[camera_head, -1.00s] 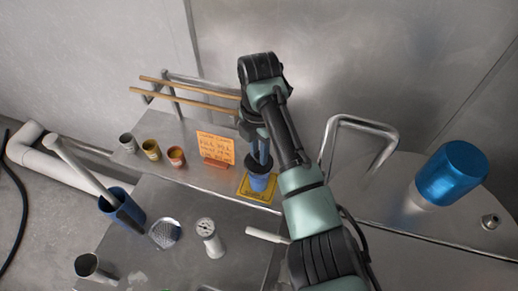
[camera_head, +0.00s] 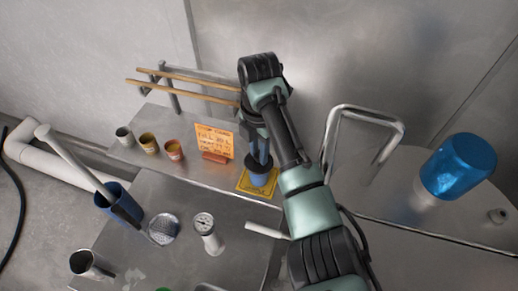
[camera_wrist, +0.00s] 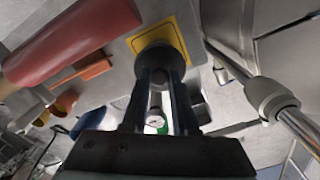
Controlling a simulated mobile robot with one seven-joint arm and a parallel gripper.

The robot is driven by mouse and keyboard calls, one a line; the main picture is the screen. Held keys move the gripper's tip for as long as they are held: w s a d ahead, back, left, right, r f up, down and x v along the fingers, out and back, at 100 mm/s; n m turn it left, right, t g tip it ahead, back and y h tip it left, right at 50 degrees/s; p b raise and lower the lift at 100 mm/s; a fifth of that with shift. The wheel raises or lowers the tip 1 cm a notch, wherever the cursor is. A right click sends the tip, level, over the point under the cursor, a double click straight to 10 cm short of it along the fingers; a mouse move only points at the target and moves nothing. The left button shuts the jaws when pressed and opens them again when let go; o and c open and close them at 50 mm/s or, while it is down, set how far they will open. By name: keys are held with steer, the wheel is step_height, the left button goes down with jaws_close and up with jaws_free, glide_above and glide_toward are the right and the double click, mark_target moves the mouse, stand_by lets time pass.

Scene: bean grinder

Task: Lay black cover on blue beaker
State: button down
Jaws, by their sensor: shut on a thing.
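The blue beaker (camera_head: 259,179) stands upright on a yellow mat (camera_head: 243,187) on the steel counter. The black cover (camera_head: 258,164) is a dark disc at the beaker's mouth, below my gripper (camera_head: 261,157). My gripper points down and is shut on the cover. In the wrist view the cover (camera_wrist: 158,58) is a dark round shape at the ends of my gripper's fingers (camera_wrist: 162,78), over the yellow mat (camera_wrist: 184,50), and hides the beaker. I cannot tell whether the cover touches the rim or hovers just above it.
An orange sign (camera_head: 214,142) stands close left of the mat, with several small cups (camera_head: 148,142) beyond it. A bent metal rail (camera_head: 366,112) and a shiny blue cylinder (camera_head: 458,165) are on the right. A gauge (camera_head: 206,228) stands on the front counter.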

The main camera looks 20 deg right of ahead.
steer(key=shift+f, duration=0.25)
steer(key=c, duration=0.6)
jaws_free()
steer(key=shift+r, duration=0.1)
step_height(320, 180, up, 13)
steer(key=p, duration=0.1)
steer(key=shift+p, duration=0.35)
